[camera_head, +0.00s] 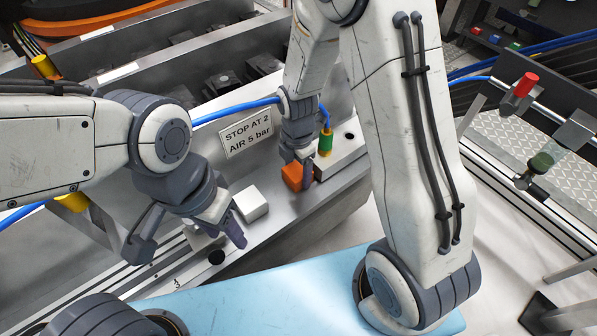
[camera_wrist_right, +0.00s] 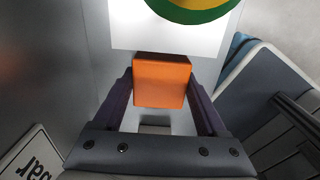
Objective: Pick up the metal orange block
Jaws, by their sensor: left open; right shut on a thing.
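The orange block (camera_head: 292,177) stands on the grey metal ledge, beside a pale block that carries a green and yellow fitting. My right gripper (camera_head: 299,176) points down at it and is shut on it. In the right wrist view the orange block (camera_wrist_right: 162,82) sits between the two dark fingers of my right gripper (camera_wrist_right: 160,95). I cannot tell whether it is clear of the ledge. My left gripper (camera_head: 222,232) is open and empty, low over the ledge to the left, close to a white block.
The white block (camera_head: 251,204) sits on the ledge near my left gripper. The green and yellow fitting (camera_head: 325,143) has a blue hose behind it. A sign (camera_head: 246,133) reads "STOP AT 2 AIR 5 bar". A red-capped valve (camera_head: 525,84) is at the right.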

